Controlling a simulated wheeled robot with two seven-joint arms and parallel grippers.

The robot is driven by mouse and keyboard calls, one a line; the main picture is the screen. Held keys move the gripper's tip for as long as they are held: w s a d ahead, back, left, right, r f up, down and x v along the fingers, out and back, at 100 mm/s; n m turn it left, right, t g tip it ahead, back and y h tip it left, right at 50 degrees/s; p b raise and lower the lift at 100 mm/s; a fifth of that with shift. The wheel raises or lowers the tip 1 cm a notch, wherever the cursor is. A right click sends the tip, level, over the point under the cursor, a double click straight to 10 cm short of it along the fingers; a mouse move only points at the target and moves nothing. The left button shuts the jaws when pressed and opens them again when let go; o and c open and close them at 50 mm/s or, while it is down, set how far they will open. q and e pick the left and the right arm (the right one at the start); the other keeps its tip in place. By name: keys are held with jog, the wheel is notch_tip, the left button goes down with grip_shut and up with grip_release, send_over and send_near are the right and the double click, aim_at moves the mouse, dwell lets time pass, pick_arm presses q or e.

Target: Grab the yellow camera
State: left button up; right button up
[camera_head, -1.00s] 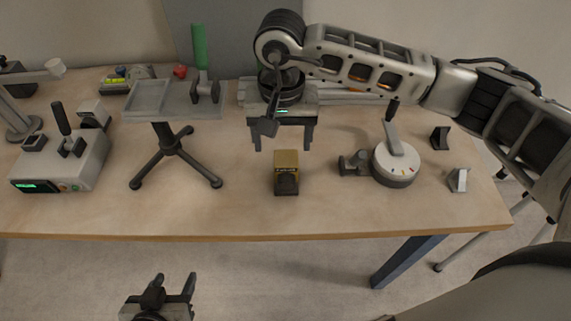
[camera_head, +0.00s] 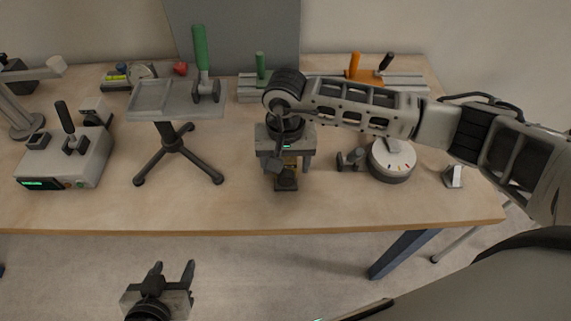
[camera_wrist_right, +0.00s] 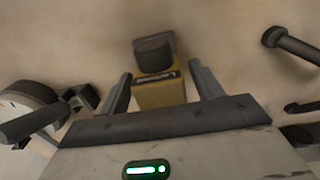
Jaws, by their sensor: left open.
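The yellow camera (camera_head: 286,182) sits on the table near its front middle, mostly hidden from above by my right gripper. In the right wrist view, the camera's yellow body (camera_wrist_right: 160,93) and dark round lens show between the fingertips. My right gripper (camera_head: 286,168) is over the camera and open, with one finger on each side. In the wrist view a gap shows between each finger (camera_wrist_right: 160,78) and the camera body. My left gripper (camera_head: 174,275) is open and empty, low in front of the table edge.
A round white dial device (camera_head: 391,162) stands right of the camera. A tray on a black tripod (camera_head: 172,150) and a grey control box (camera_head: 65,165) stand to the left. Behind are levers on rails (camera_head: 260,68). Bare table lies around the camera's front.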

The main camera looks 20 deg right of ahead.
jog(key=shift+r, duration=0.1)
jog(key=c, duration=1.1)
jog(key=shift+r, duration=0.1)
